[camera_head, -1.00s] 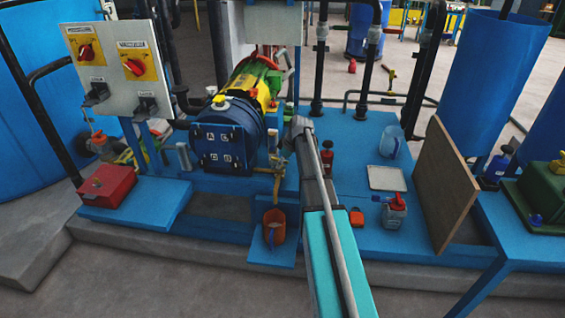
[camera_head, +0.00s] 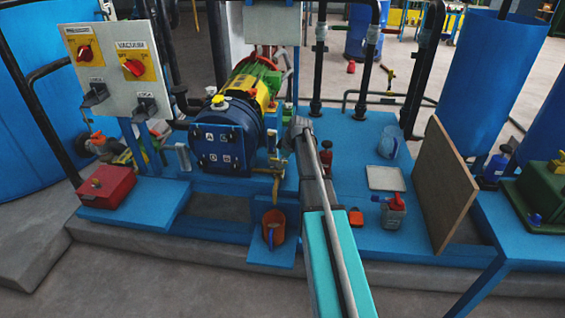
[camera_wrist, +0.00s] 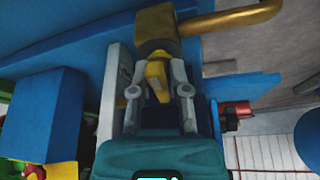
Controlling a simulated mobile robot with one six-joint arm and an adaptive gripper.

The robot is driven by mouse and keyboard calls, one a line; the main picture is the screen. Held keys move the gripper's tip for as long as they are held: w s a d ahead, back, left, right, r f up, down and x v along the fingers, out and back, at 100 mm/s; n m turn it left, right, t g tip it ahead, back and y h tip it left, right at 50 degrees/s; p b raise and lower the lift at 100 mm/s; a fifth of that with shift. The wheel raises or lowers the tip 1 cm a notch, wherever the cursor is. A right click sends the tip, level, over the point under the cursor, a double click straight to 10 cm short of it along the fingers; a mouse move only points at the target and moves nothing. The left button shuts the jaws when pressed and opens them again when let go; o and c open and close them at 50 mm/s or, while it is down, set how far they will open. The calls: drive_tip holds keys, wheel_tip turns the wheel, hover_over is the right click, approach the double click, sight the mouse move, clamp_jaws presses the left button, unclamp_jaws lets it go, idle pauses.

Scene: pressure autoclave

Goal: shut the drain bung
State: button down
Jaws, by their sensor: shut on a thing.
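In the wrist view, a yellow piece (camera_wrist: 157,78), which looks like the drain bung, sits at the end of a brass pipe (camera_wrist: 235,20). My gripper (camera_wrist: 158,88) has its two fingers closed on either side of the yellow piece. In the head view, the brass pipe (camera_head: 275,171) shows at the lower right of the dark blue vessel (camera_head: 220,140). My arm comes up from below to this spot, and my fingertips are too small there to make out clearly. I cannot tell how far the bung is turned.
An orange jug (camera_head: 273,230) stands on a low blue shelf below the pipe. A red box (camera_head: 106,186) sits at left. A brown board (camera_head: 443,185) stands upright at right.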

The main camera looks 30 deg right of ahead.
drive_tip(key=shift+a, duration=0.25)
idle(1.7)
drive_tip(key=c, duration=0.6)
unclamp_jaws()
drive_tip(key=shift+d, duration=0.1)
